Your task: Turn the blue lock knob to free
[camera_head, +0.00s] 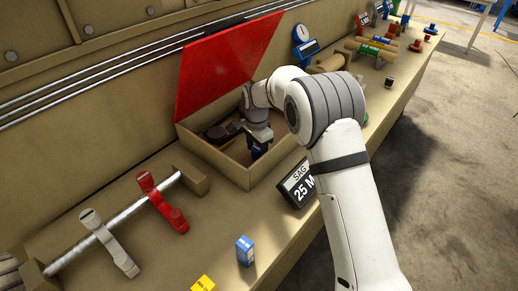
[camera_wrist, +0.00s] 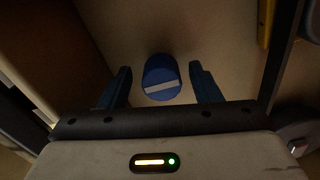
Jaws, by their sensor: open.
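The blue lock knob (camera_wrist: 158,68) shows in the wrist view as a short round cylinder with a pale bar across its face. The bar lies nearly level in the picture, slightly tilted up to the right. My gripper (camera_wrist: 161,76) has its two blue fingers apart, one on each side of the knob, with a visible gap on both sides. In the head view my gripper (camera_head: 257,149) reaches down into an open wooden box (camera_head: 212,157) with a raised red lid (camera_head: 228,65). The knob cannot be made out there.
In the box, dark items (camera_head: 217,131) lie left of my gripper. A black sign (camera_head: 297,185) stands right of the box. A rail with a white lever (camera_head: 110,245) and a red lever (camera_head: 163,204) is at left. A blue carton (camera_head: 244,251) stands near the bench front.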

